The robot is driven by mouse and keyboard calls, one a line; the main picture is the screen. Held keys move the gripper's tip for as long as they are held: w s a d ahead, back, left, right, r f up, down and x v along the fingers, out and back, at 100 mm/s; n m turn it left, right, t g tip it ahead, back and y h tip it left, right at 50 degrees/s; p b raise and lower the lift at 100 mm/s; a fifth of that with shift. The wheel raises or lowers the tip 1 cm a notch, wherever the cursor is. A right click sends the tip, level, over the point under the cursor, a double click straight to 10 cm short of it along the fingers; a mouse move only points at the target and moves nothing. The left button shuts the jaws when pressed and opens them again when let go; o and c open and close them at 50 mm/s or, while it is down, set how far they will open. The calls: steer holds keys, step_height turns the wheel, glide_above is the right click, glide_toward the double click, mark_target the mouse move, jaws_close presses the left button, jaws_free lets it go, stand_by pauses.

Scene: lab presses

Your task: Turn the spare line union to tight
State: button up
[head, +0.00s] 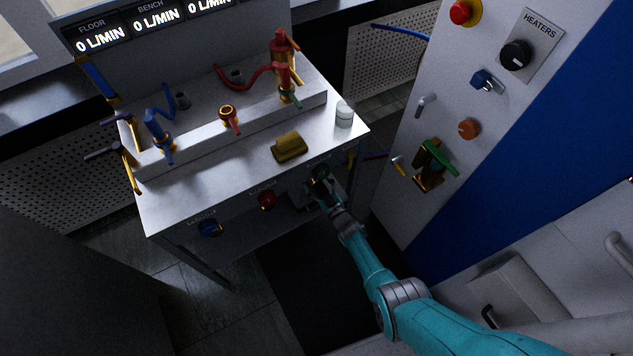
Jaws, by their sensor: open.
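Three round fittings sit in a row on the front panel of the metal bench: a blue one (209,228), a red one (267,200) and a green one (320,172). The small labels above them are too small to read, so I cannot tell for sure which is the spare line union. My gripper (320,186) is at the green fitting, close in front of it. The gripper is open. Its fingers are small and dark here, and I cannot tell whether they touch the fitting or lie around it.
The bench top (190,205) carries a yellow block (289,146), a white-grey cylinder (344,115) and a raised ledge with red and blue pipework. A heater cabinet (460,90) with knobs and a green-handled valve (437,157) stands to the right. A dark mat (300,285) covers the floor below.

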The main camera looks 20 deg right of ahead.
steer(key=shift+w, duration=0.2)
steer(key=c, duration=1.1)
steer(key=shift+m, duration=1.6)
steer(key=shift+c, duration=0.3)
steer(key=o, duration=1.2)
steer(key=shift+c, duration=0.2)
